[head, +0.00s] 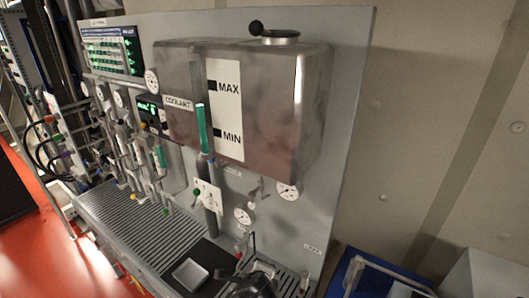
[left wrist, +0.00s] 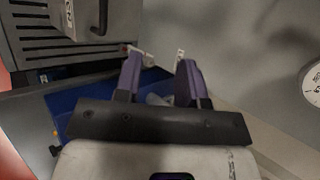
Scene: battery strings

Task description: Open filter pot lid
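I cannot pick out a filter pot or its lid for certain in either view. My right gripper is in neither view.
A ribbed grey bench (head: 150,235) runs under the panel, with gauges, valves and tubes above it. A small square tray (head: 189,274) is on a dark patch. A blue bin (head: 352,272) stands at lower right. Below my left gripper is a blue surface (left wrist: 65,98).

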